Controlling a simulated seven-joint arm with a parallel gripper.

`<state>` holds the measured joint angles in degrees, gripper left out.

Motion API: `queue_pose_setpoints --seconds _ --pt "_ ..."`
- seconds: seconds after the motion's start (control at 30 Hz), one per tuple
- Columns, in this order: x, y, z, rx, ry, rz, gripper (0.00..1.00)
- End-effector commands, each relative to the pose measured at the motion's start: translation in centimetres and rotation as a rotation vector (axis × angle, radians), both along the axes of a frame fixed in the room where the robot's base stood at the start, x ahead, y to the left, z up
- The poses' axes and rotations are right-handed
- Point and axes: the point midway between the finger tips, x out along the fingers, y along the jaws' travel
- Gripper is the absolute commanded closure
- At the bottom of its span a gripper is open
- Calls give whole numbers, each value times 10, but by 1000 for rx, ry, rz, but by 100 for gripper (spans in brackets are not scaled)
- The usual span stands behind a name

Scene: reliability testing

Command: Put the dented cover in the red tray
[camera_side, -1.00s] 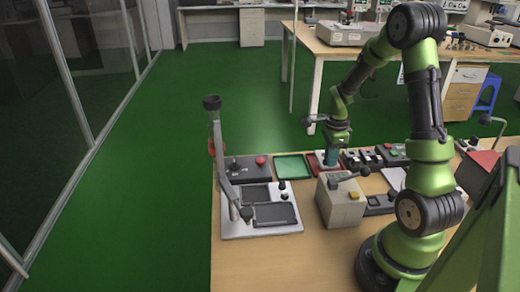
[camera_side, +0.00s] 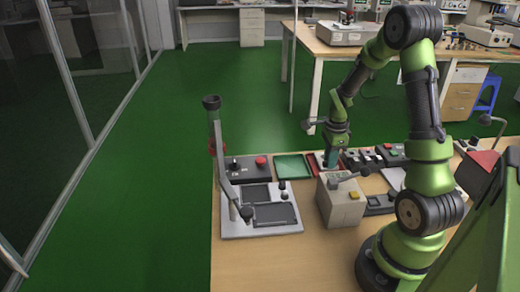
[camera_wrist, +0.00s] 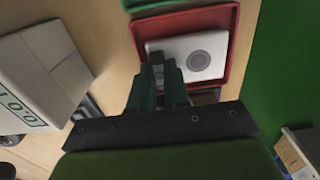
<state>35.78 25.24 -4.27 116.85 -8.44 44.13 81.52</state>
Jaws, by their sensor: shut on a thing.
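The dented cover (camera_wrist: 205,58) is a pale, flat plate with a grey round mark, seen in the wrist view. It is within the outline of the red tray (camera_wrist: 231,40), apparently at or just above its floor. My gripper (camera_wrist: 166,72) is over the tray, its teal fingers shut on the cover's near edge, with a dark grey piece between the tips. In the side view my gripper (camera_side: 331,163) points down at the red tray (camera_side: 313,165). There the fingers hide most of the cover.
A green tray (camera_side: 293,168) stands directly left of the red one. A beige box (camera_side: 341,205) with a yellow button stands in front, and a control panel (camera_side: 390,155) is to the right. A grey fixture (camera_side: 262,229) with a tall lever is at the left.

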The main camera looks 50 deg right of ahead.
Motion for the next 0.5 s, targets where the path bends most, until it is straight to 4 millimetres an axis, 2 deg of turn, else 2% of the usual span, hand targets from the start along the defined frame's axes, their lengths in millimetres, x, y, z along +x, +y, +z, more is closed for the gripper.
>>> queue_pose_setpoints --seconds 0.5 --pt "0 0 -8 -1 1 1 100"
